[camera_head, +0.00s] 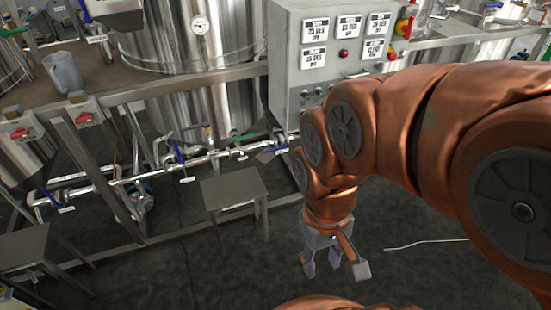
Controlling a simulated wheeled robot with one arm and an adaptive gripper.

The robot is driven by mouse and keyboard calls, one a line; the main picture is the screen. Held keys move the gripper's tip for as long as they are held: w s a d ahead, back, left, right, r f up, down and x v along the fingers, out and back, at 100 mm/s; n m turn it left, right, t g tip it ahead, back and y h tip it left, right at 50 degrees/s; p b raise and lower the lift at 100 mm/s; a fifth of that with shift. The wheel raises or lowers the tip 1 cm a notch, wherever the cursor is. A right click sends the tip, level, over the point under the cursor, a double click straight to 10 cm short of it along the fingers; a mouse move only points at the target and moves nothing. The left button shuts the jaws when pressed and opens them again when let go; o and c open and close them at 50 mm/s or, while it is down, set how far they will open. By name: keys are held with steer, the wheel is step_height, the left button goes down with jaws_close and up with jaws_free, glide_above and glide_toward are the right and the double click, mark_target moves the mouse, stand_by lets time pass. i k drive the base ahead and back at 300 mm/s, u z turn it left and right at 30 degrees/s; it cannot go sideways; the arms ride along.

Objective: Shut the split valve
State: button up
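Several valves with lever handles sit on the low steel pipe run at the left and middle. One blue handle (178,153) stands up from the pipe, another blue handle (52,198) is at the far left end, and a third blue handle (274,149) is near the control box. A green handle (243,137) is close by. Their small tags are unreadable, so I cannot tell which is the split valve. My gripper (335,266) hangs over the dark floor, right of and apart from the pipes. Its fingers are spread, with nothing between them.
A grey control box (281,60) with labels and a red light stands behind my arm. A small metal stool (234,188) stands between the pipes and my gripper. Steel tanks (196,35) and frame legs crowd the back left. A white line (425,242) lies on the floor at right.

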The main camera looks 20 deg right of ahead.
mark_target(272, 150)
steer(key=z, duration=0.95)
steer(key=i, duration=1.6)
steer(key=u, duration=0.95)
